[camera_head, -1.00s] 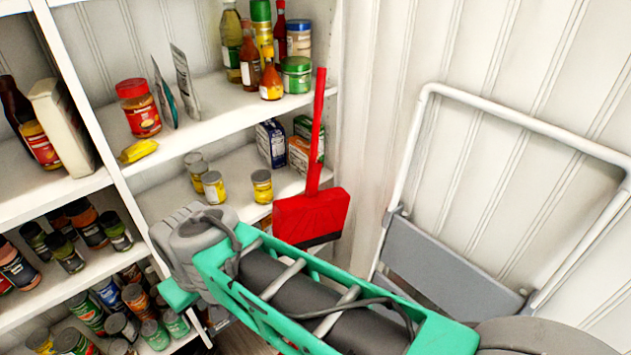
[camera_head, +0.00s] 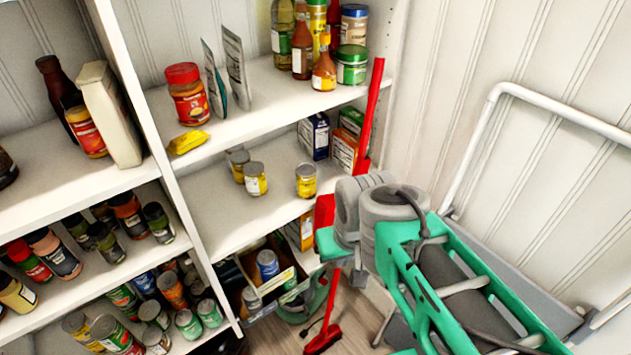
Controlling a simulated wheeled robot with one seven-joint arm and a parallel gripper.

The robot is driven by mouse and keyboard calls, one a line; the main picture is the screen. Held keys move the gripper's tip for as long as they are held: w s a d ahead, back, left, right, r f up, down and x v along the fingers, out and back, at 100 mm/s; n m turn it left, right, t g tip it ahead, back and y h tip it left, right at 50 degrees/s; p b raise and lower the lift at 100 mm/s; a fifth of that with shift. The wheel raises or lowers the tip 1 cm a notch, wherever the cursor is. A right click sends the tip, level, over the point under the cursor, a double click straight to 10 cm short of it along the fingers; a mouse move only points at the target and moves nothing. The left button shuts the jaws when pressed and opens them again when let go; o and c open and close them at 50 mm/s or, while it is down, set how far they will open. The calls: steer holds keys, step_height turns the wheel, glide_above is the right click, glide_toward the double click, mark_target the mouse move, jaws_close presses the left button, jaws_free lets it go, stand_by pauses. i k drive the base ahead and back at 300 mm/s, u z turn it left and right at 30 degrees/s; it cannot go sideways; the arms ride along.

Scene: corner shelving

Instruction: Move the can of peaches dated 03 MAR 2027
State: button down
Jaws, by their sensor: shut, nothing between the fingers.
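Several small cans with yellow labels and grey lids stand on the middle shelf: a front can (camera_head: 256,181), a can behind it to the left (camera_head: 238,165) and a can to the right (camera_head: 306,182). They may be the peaches, but their labels and dates are too small to read. My green and grey arm reaches in from the lower right, with its grey joint right of these cans and apart from them in the picture. I cannot make out my gripper.
Several boxes (camera_head: 314,136) stand at the back right of that shelf. A red broom (camera_head: 371,110) leans there, partly behind my arm. Sauce bottles (camera_head: 324,72) and a red-lidded jar (camera_head: 187,94) stand above. Lower left shelves hold many cans. The middle shelf (camera_head: 225,215) has bare space in front.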

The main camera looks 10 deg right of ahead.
mark_target(305, 172)
steer(key=z, duration=0.2)
steer(key=k, duration=0.7)
steer(key=u, duration=0.95)
steer(key=i, duration=1)
